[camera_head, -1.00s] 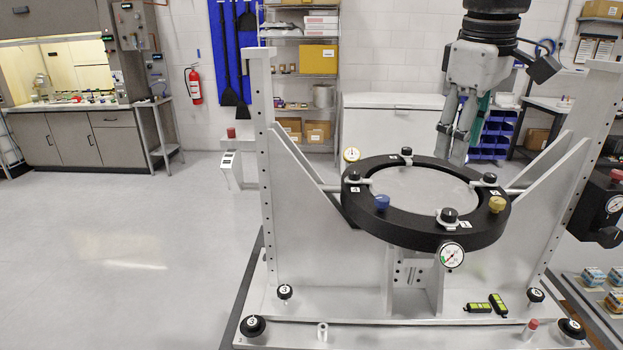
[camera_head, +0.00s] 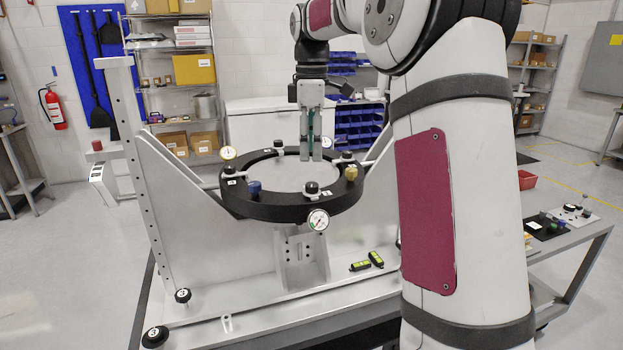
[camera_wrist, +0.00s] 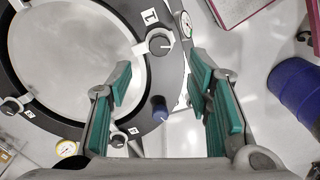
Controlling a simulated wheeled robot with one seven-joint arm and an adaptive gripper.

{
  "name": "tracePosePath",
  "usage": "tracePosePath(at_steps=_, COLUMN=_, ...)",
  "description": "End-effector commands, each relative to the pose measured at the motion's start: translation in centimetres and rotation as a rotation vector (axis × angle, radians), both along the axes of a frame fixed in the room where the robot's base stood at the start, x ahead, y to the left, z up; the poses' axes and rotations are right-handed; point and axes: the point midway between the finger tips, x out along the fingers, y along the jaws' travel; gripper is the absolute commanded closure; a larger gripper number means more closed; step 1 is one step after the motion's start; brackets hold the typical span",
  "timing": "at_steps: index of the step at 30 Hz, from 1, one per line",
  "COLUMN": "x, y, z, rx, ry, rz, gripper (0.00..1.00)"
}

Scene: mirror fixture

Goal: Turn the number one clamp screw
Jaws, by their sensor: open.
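The round black ring fixture (camera_head: 235,203) is held on the mirror stand. The number one clamp screw, a black knob (camera_wrist: 159,42) beside a white "1" label, is in the upper middle of the wrist view. It appears to be the front knob (camera_head: 311,188) in the head view. My gripper (camera_wrist: 158,80) is open and empty, with teal pads either side of the view's middle. The "1" knob shows between and beyond the fingertips, apart from them. In the head view my gripper (camera_head: 310,157) points down over the ring's far side.
A blue knob (camera_wrist: 160,108) sits on the ring near the "1" knob, with a dial gauge (camera_wrist: 186,24) close by. Other clamp knobs and a yellow knob (camera_head: 351,174) stand around the ring. Tall stand side plates (camera_head: 140,150) flank it. A blue cylinder (camera_wrist: 296,88) is at the wrist view's right.

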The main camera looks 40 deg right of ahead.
Motion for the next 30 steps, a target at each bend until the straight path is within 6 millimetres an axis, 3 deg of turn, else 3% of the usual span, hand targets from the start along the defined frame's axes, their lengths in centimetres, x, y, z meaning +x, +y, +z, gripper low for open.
tracePosePath(at_steps=6, x=-0.2, y=0.0, z=-4.2, rx=0.001, ry=0.003, rz=-0.001, gripper=0.54)
tracePosePath(at_steps=12, x=-0.1, y=0.0, z=-7.1, rx=-0.001, ry=0.002, rz=-0.001, gripper=0.54)
tracePosePath(at_steps=18, x=-0.1, y=0.0, z=-8.3, rx=-0.001, ry=0.000, rz=-0.002, gripper=0.54)
tracePosePath(at_steps=26, x=0.0, y=0.0, z=-8.4, rx=-0.001, ry=-0.002, rz=-0.002, gripper=0.54)
tracePosePath(at_steps=30, x=0.0, y=0.0, z=-8.4, rx=-0.001, ry=-0.002, rz=-0.001, gripper=0.81)
